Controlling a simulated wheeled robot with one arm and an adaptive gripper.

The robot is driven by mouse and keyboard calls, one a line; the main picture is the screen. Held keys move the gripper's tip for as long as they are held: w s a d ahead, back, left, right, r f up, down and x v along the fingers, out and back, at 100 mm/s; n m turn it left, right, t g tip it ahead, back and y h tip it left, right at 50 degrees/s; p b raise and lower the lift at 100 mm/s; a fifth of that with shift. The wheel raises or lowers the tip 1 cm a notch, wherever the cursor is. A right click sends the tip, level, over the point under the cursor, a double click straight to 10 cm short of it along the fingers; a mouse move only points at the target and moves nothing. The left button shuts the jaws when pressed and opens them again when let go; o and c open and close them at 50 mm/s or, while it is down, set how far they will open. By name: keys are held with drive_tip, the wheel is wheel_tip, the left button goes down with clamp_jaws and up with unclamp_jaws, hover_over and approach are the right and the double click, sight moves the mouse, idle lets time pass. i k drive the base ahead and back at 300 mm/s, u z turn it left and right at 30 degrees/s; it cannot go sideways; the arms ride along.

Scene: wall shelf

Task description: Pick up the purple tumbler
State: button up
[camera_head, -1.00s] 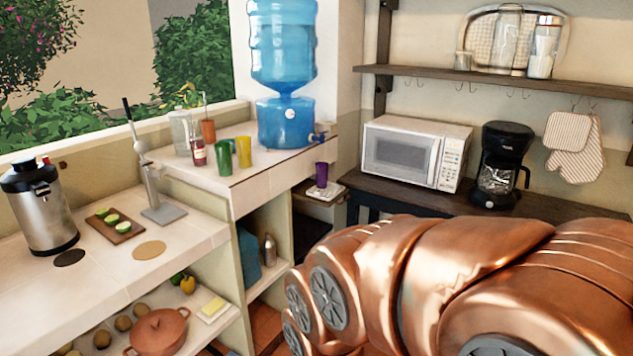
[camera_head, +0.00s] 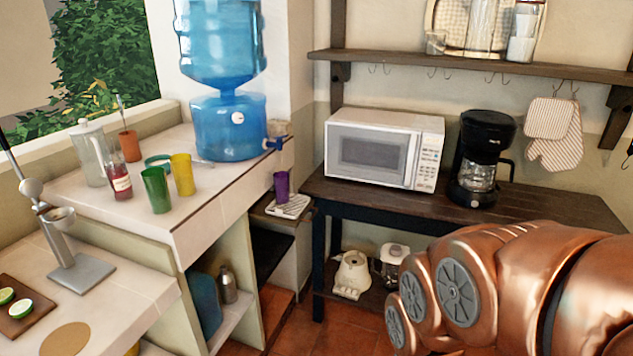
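The purple tumbler (camera_head: 281,186) stands upright on a low shelf below the water dispenser's tap, at the right end of the counter. A small white slatted tray (camera_head: 291,206) lies at its foot. My copper arm fills the lower right of the view, well to the right of the tumbler and apart from it. My gripper is not in the picture, so its state and what it may hold are hidden.
The blue water dispenser (camera_head: 228,125) stands behind green (camera_head: 156,190) and yellow (camera_head: 182,175) tumblers on the white counter (camera_head: 210,212). A microwave (camera_head: 372,150) and coffee maker (camera_head: 481,160) stand on the dark table (camera_head: 450,205). Tiled floor (camera_head: 300,328) shows between counter and table.

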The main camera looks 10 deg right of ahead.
sight(282, 179)
drive_tip(key=z, duration=0.1)
drive_tip(key=i, duration=0.7)
drive_tip(key=u, duration=0.65)
drive_tip(key=i, duration=0.5)
drive_tip(key=u, duration=0.35)
